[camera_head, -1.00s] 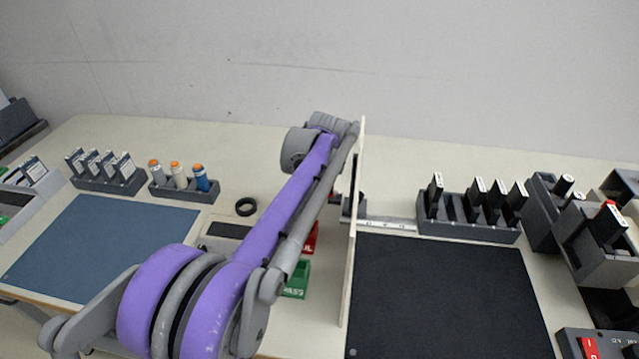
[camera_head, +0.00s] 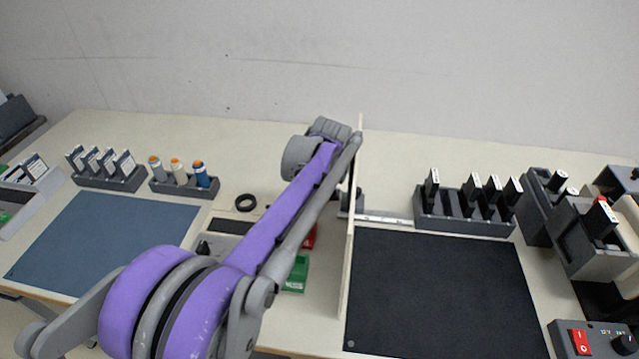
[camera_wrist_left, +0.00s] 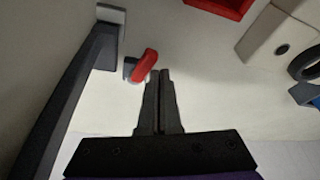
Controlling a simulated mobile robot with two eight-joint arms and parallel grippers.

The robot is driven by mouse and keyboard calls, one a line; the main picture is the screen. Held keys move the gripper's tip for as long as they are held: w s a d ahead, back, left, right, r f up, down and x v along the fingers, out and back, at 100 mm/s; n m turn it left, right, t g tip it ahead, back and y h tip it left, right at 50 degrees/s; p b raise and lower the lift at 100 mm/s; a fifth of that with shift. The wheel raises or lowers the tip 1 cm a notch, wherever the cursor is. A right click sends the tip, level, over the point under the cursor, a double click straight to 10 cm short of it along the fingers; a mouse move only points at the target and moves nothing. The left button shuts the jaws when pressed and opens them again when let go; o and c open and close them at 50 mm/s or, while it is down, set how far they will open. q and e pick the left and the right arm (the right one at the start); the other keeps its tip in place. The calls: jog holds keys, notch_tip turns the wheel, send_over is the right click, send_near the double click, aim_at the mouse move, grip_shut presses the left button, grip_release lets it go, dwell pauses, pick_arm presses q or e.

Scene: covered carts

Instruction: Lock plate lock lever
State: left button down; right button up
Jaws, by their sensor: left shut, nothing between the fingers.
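In the left wrist view a short red lever (camera_wrist_left: 145,65) sits tilted on a small grey block (camera_wrist_left: 130,68). My left gripper (camera_wrist_left: 161,73) is shut and empty, its fingertips just to the right of the lever. I cannot tell whether they touch it. In the head view my left arm reaches to a thin upright pale panel (camera_head: 347,255). The arm hides the left gripper and the lever there. My right gripper is in neither view.
A dark bar (camera_wrist_left: 75,85) runs along the left of the wrist view, and a red bin (camera_wrist_left: 222,6) is at its top. In the head view a black mat (camera_head: 440,290) and a holder with black pieces (camera_head: 465,222) lie right of the panel. A green bin (camera_head: 297,273) stands left of it.

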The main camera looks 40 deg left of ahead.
pick_arm(q)
jog(key=shift+d, duration=0.15)
jog(key=shift+w, duration=0.1)
jog(key=shift+w+a, duration=0.45)
jog(key=shift+w, duration=0.2)
jog(key=shift+r, duration=0.1)
jog(key=p+v, duration=0.1)
jog(key=v, duration=0.9)
jog(key=shift+s+d+r, duration=0.2)
jog(key=shift+r, duration=0.1)
